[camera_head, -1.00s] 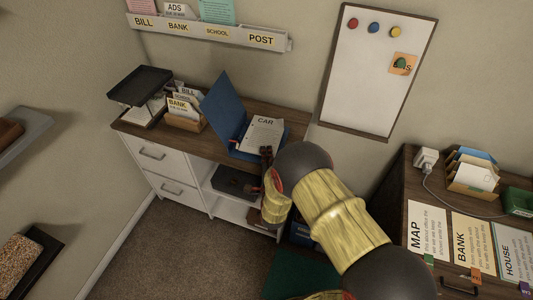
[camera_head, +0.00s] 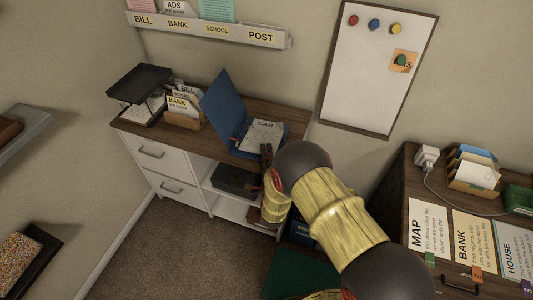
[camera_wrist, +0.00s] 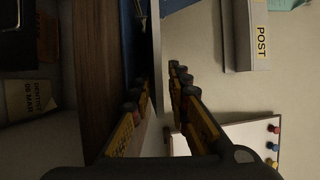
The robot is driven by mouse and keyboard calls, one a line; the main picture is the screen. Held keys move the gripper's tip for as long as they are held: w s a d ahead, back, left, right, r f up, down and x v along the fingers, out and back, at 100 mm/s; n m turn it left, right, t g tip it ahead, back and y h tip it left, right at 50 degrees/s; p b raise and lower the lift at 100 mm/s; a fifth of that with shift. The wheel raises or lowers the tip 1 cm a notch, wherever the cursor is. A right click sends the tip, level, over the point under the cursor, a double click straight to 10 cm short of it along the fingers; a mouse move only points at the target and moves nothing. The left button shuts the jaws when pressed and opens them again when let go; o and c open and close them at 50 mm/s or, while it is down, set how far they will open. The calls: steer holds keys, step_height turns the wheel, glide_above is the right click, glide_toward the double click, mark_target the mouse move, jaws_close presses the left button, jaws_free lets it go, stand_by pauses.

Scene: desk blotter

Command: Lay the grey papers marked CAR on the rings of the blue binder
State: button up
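The grey papers marked CAR (camera_head: 261,136) lie over the open blue binder (camera_head: 225,103) on the wooden cabinet top. In the wrist view the papers (camera_wrist: 157,45) show edge-on as a thin pale strip beside the blue binder (camera_wrist: 129,45). A bit of metal ring shows at the top there, but I cannot tell how the papers sit on the rings. My gripper (camera_head: 266,151) is at the near right edge of the papers. In the wrist view my gripper (camera_wrist: 159,80) has its fingers apart, one on each side of the paper edge.
A black tray (camera_head: 140,84) and a wooden sorter (camera_head: 184,119) with papers stand left of the binder. A wall rack (camera_head: 207,30) and a whiteboard (camera_head: 375,68) hang behind. A dark box (camera_head: 234,181) is on the shelf below. Another desk with labelled sheets is at right.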

steer(key=shift+s+f, duration=0.15)
steer(key=shift+f, duration=0.3)
steer(key=shift+s+f, duration=0.1)
steer(key=shift+s, duration=0.15)
steer(key=s, duration=0.7)
steer(key=shift+d+r, duration=0.35)
steer(key=shift+r, duration=0.15)
